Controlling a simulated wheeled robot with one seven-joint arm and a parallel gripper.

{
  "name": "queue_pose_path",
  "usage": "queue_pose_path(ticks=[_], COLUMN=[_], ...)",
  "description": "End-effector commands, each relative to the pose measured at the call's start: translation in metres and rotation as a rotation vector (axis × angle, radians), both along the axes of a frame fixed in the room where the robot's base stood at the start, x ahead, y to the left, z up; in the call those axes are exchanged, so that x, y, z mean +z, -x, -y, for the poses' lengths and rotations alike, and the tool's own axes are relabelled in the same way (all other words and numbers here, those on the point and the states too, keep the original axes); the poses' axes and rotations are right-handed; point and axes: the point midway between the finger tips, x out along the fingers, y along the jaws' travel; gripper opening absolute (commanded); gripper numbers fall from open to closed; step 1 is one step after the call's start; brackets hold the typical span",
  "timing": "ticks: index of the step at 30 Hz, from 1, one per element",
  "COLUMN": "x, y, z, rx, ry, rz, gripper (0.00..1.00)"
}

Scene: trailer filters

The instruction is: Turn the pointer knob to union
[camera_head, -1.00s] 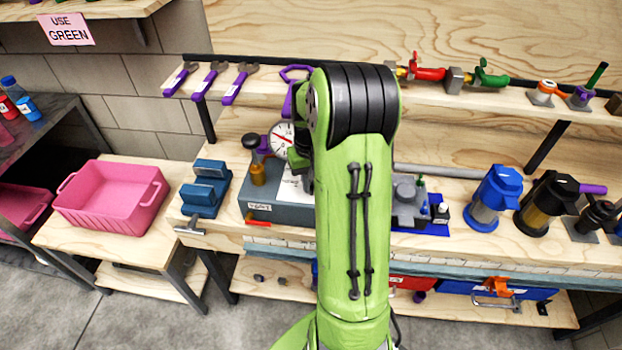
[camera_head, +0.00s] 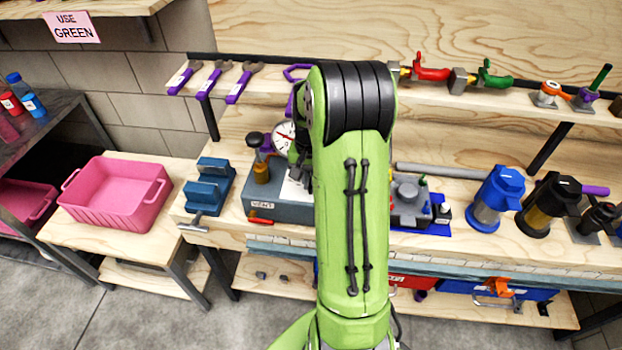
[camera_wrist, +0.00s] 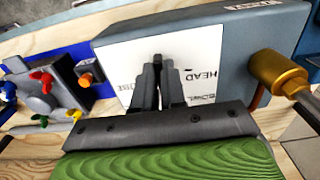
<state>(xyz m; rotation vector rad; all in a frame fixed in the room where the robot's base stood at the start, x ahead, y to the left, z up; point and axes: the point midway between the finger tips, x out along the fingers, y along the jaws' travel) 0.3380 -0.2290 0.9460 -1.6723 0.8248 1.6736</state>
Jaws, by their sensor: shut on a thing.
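The test box (camera_head: 290,211) is a grey-blue box on the bench, with a white label plate (camera_head: 289,194) on top. In the wrist view the white plate (camera_wrist: 208,45) carries printed words; "HEAD" is readable on the right and other words are partly covered. My gripper (camera_wrist: 158,66) is over the middle of this plate, its dark fingers close together on the pointer knob. The knob is almost wholly hidden by the fingers, so I cannot tell which word it points at. In the head view my arm hides the fingertips and the knob.
A brass fitting (camera_wrist: 279,72) stands on the box close to the right of my gripper in the wrist view. A dial gauge (camera_head: 284,134) rises behind the box. A grey block with coloured knobs (camera_wrist: 43,93) lies left. A blue vise (camera_head: 208,187) stands beside the box.

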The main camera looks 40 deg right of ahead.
Motion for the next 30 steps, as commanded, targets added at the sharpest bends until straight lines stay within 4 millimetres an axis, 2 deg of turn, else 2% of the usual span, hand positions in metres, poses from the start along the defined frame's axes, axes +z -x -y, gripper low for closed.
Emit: queue_pose_path(ticks=[6,7,12,20,23,26,30], x=[0.0,0.0,0.0,0.001,0.013,0.037,0.078], y=[0.0,0.0,0.0,0.0,-0.001,-0.001,-0.001], z=[0.0,0.0,0.0,0.0,0.001,0.001,0.001], rx=[0.002,0.002,0.002,0.002,0.002,0.002,0.002], ry=[0.0,0.0,0.0,0.001,0.003,0.004,0.005], rz=[0.001,0.001,0.001,0.001,0.003,0.006,0.006], gripper=[0.0,0.12,0.36,0.36,0.36,0.36,0.36])
